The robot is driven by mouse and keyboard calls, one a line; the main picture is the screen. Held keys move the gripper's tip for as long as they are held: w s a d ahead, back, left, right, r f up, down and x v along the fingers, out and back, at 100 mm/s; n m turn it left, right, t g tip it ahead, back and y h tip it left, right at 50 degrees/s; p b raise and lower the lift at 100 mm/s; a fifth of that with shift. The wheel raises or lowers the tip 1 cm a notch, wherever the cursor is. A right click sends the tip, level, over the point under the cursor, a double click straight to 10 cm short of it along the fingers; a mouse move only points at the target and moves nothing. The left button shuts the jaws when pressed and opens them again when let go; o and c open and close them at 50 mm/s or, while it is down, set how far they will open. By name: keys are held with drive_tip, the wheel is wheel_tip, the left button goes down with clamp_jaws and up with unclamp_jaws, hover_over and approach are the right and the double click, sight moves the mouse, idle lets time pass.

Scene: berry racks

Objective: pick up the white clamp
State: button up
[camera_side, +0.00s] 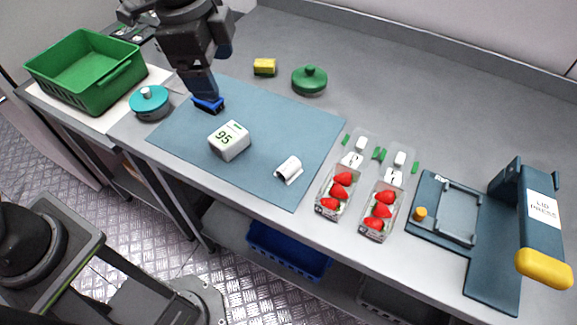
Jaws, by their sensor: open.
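The white clamp (288,168) lies on the blue-grey mat (260,105), near the mat's front right part. It looks like a small white curved piece with a flat foot. My gripper (207,100) is at the back left of the mat, well to the left of and behind the clamp. It points down with blue at its tip, and its jaws are open. The gap between the fingers is hard to see from this side. The clamp is apart from the gripper and nothing covers it.
A white block marked 95 (229,141) stands on the mat between gripper and clamp. Two clear racks of strawberries (335,204) (366,226) lie right of the clamp. A teal lidded pot (150,103), green crate (67,82), green lid (309,81) and lid press (538,215) stand around.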

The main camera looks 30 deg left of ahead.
drive_tip(key=w+d+f+m+g, duration=0.25)
drive_tip(key=d+f+m, duration=0.45)
drive_tip(key=d, duration=0.4)
hover_over(291, 166)
drive_tip(key=shift+t+y, duration=0.35)
drive_tip(key=shift+y, duration=0.05)
drive_tip(key=f, duration=0.8)
drive_tip(key=shift+s+d, duration=0.1)
drive_tip(key=shift+s, duration=0.1)
drive_tip(key=shift+w+f, duration=0.2)
drive_tip(key=shift+f, duration=2.95)
drive_tip(key=c, duration=1)
